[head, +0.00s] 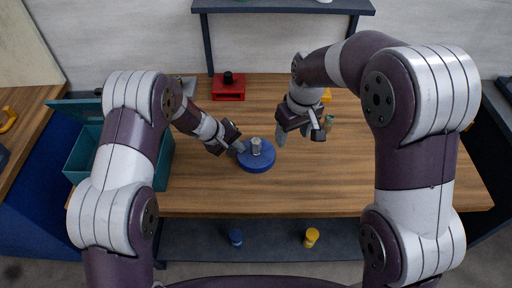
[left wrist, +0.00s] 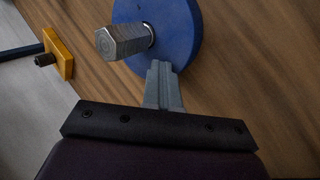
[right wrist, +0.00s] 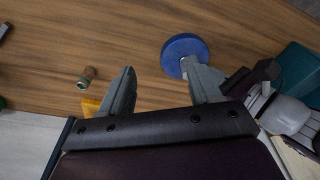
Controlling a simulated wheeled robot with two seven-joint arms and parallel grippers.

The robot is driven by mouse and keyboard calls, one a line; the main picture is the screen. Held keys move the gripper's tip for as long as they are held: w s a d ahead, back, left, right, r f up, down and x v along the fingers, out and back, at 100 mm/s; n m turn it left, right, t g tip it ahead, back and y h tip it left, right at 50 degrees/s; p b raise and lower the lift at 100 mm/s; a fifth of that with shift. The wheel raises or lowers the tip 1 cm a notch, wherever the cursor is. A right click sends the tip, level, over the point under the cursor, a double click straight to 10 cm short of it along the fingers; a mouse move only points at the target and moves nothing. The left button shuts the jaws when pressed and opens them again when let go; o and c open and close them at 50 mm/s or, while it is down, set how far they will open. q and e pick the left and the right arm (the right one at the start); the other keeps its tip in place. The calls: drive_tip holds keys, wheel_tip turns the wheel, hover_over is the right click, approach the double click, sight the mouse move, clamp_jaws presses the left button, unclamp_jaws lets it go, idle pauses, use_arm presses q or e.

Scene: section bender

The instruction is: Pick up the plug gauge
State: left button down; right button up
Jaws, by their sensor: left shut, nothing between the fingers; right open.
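I cannot tell for sure which piece is the plug gauge. A small green-and-brown cylinder (head: 329,120) is on the table beside my right gripper; it also shows in the right wrist view (right wrist: 86,77), left of the fingers. A blue disc (head: 258,164) lies on the table with a grey hex-headed piece (head: 256,146) upright at its centre; the hex head is close in the left wrist view (left wrist: 124,42). My right gripper (head: 300,131) is open and empty, above the table right of the disc.
A red block (head: 229,94) with a black knob stands at the back. A yellow block (head: 326,95) is behind my right gripper. A teal bin (head: 84,160) is at left. Blue and yellow pieces (head: 311,238) sit on the lower shelf. The table's front right is clear.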

sight(256, 141)
drive_tip(key=w+a+n, duration=0.3)
drive_tip(key=w+a, duration=0.3)
drive_tip(key=a, duration=0.1)
drive_tip(key=f, duration=0.3)
drive_tip(key=a+f, duration=0.1)
drive_tip(key=f, duration=0.3)
drive_tip(key=w+a+f, duration=0.1)
drive_tip(key=f, duration=0.2)
drive_tip(key=shift+f, duration=0.3)
clamp_jaws()
